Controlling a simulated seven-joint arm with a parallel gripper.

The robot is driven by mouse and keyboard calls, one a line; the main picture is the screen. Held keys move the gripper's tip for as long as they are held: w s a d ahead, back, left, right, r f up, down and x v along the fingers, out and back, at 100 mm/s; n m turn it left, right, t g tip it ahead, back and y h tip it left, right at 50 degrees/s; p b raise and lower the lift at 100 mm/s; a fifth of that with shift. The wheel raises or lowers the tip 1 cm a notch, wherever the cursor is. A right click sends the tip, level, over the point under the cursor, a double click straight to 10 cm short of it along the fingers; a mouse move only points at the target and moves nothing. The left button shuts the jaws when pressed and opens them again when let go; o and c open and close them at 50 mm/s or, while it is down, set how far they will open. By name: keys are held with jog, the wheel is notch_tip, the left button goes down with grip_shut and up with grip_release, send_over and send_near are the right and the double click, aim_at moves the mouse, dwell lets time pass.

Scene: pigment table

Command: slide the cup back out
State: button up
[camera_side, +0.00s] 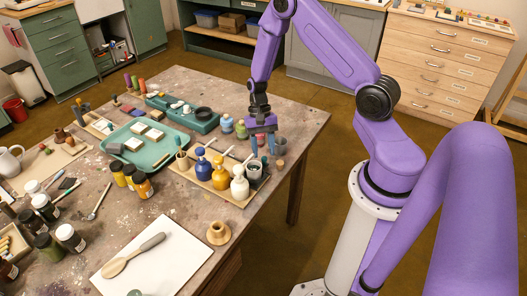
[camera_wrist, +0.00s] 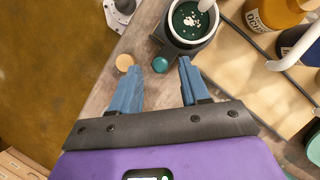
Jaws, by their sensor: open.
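The cup (camera_wrist: 172,41) shows in the wrist view as a dark grey vessel with a pale rim and dark green contents flecked white. A white spout (camera_wrist: 205,4) is over it. A teal knob (camera_wrist: 160,64) is at its near side. In the side view the cup (camera_side: 255,173) stands at the right end of the wooden board, beside the white pump bottle (camera_side: 239,187). My gripper (camera_wrist: 162,70) is open, pointing down, with its two blue fingers either side of the knob in the picture. I cannot tell if they touch it. My gripper (camera_side: 263,148) is behind the cup in the side view.
Blue and yellow pump bottles (camera_side: 203,166) (camera_side: 220,173) share the wooden board (camera_side: 200,193). The table's right edge is near. A teal tray (camera_side: 145,168) is left.

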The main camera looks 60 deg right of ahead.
jog(key=shift+s+a+f, duration=0.2)
jog(key=shift+f, duration=0.4)
grip_shut()
jog(key=shift+w, duration=11.75)
jog(key=shift+w+r, duration=0.1)
jog(key=shift+c, duration=0.3)
grip_release()
jog(key=shift+o, duration=0.3)
